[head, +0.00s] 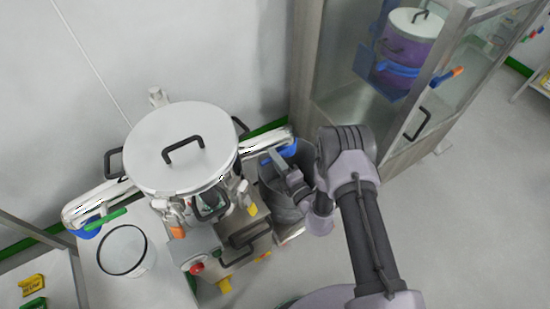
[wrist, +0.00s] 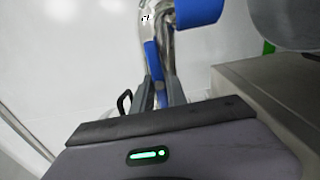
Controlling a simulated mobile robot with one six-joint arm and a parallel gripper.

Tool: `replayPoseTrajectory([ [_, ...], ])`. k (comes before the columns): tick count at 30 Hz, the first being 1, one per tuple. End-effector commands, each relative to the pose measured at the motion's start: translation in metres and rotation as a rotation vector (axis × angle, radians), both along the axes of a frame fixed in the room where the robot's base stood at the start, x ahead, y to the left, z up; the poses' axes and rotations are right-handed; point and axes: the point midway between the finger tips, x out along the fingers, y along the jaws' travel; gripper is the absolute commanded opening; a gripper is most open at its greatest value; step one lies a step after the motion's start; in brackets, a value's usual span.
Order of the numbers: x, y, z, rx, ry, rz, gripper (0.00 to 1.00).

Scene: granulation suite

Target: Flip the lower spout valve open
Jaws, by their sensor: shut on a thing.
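The lower spout, a shiny metal tube (head: 262,143), runs out to the right below the white-lidded vessel (head: 180,150) and ends in a blue part (head: 288,149). In the wrist view the metal tube (wrist: 168,45) comes down from the top, with a blue cuff (wrist: 198,12) beside it. My gripper (wrist: 160,92) is shut on a narrow blue valve handle (wrist: 152,58) along the tube. In the head view my gripper (head: 272,160) is at the spout's right end, and the handle cannot be made out clearly there.
Another spout with a green handle (head: 107,218) is at left, near a clear round container (head: 124,250). A glazed cabinet (head: 340,70) stands behind right. Floor at right is free.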

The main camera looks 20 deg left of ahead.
Motion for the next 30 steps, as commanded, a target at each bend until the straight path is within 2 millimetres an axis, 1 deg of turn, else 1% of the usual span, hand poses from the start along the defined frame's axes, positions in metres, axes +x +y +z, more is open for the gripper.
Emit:
replayPoseTrajectory([
  [6,0.0,0.0,0.0,0.0,0.001,0.0,0.0],
  [7,0.0,0.0,0.0,0.0,0.001,0.0,0.24],
  [9,0.0,0.0,0.0,0.001,0.001,0.0,0.38],
  [10,0.0,0.0,0.0,0.001,0.001,0.0,0.39],
  [18,0.0,-0.001,0.0,0.001,0.001,0.0,0.39],
  [21,-0.005,-0.007,0.001,0.001,0.002,-0.001,0.39],
  [23,-0.013,-0.016,0.001,0.0,0.004,-0.001,0.39],
  [26,-0.03,-0.038,0.002,0.0,0.007,-0.005,0.39],
  [30,-0.061,-0.074,0.003,0.001,0.009,-0.006,0.39],
])
